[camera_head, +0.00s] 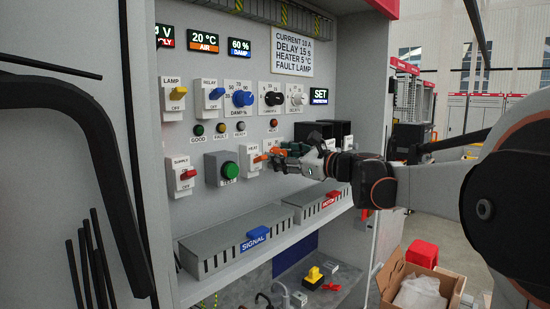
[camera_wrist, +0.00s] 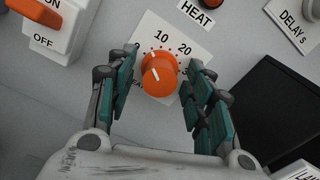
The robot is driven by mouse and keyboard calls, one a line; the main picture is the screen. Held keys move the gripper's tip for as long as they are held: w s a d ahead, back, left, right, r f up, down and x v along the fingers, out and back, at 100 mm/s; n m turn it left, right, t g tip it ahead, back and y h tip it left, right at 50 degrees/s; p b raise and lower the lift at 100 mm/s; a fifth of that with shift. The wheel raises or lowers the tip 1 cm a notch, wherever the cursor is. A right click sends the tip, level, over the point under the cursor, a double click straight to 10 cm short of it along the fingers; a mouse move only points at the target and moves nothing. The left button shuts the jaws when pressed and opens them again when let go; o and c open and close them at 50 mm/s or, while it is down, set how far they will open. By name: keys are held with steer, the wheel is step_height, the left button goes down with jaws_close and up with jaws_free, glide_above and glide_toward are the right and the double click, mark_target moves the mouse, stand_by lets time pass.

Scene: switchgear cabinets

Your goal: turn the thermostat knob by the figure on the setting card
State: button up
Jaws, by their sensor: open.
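The orange thermostat knob (camera_wrist: 159,76) sits on a white dial plate (camera_wrist: 186,38) marked 10 and 20, under a HEAT label. It bears white pointer marks; the exact value they point to is hard to tell. My gripper (camera_wrist: 161,70) is open, with one teal-padded finger on each side of the knob and visible gaps between. In the head view my gripper (camera_head: 288,158) is at the panel and hides much of the dial. The setting card (camera_head: 292,41) reads CURRENT 10 A, DELAY 15 s, HEATER 5 °C, FAULT LAMP.
An orange ON/OFF switch (camera_wrist: 42,20) is left of the dial in the wrist view. A dark block (camera_wrist: 272,110) stands to the right. Above are a blue knob (camera_head: 243,98) and a black knob (camera_head: 273,98). Grey ducts (camera_head: 235,247) run below on a shelf.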

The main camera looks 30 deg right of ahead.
mark_target(275, 120)
step_height(275, 120, up, 10)
steer(key=shift+f, duration=0.1)
stand_by(0.4)
